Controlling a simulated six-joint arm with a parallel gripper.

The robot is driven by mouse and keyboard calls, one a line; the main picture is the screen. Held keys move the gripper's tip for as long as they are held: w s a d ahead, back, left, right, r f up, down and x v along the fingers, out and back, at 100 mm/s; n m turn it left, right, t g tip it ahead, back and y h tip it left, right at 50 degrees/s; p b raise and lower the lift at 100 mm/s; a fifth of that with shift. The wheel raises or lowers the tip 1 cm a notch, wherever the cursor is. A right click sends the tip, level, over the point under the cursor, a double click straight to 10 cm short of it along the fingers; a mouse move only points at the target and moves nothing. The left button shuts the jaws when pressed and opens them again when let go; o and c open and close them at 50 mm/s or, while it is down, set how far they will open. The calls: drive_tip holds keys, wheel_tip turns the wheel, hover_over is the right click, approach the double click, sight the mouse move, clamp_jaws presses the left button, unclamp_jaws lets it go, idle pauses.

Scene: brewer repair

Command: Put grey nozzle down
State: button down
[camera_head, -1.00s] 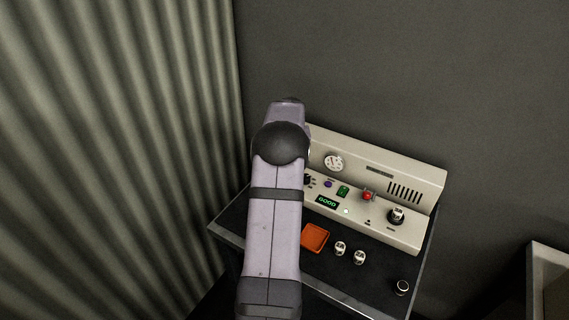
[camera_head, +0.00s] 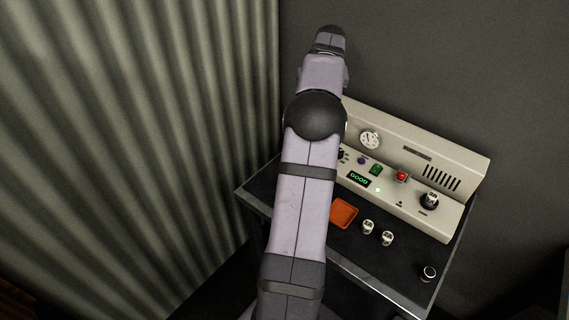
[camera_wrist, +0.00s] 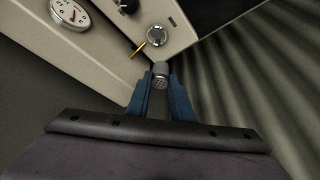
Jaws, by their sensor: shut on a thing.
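I cannot tell whether the nozzle touches anything below. In the head view my arm hides the gripper and nozzle.
The beige brewer (camera_head: 412,172) stands on a dark table (camera_head: 370,262), its display reading "GOOD". An orange tray (camera_head: 344,213), two small white-and-dark cylinders (camera_head: 377,232) and a dark round piece (camera_head: 429,273) are in front. A corrugated wall (camera_head: 130,130) is at left.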

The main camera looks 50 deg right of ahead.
drive_tip(key=w+a+f+n+b, duration=0.1)
drive_tip(key=w+a+f, duration=0.1)
drive_tip(key=a, duration=0.5)
drive_tip(key=n+t+y, duration=0.1)
drive_tip(key=n+y, duration=0.3)
drive_tip(key=n, duration=0.7)
hover_over(273, 174)
drive_tip(key=s, duration=0.2)
drive_tip(key=f, duration=0.3)
drive_tip(key=shift+d+f, duration=0.15)
drive_tip(key=shift+d, duration=0.2)
drive_tip(key=shift+f+p, duration=1.5)
drive_tip(key=shift+f, duration=3.5)
drive_tip(key=shift+f, duration=0.15)
drive_tip(key=c, duration=1.9)
unclamp_jaws()
drive_tip(key=o, duration=0.3)
drive_tip(key=shift+o, duration=0.2)
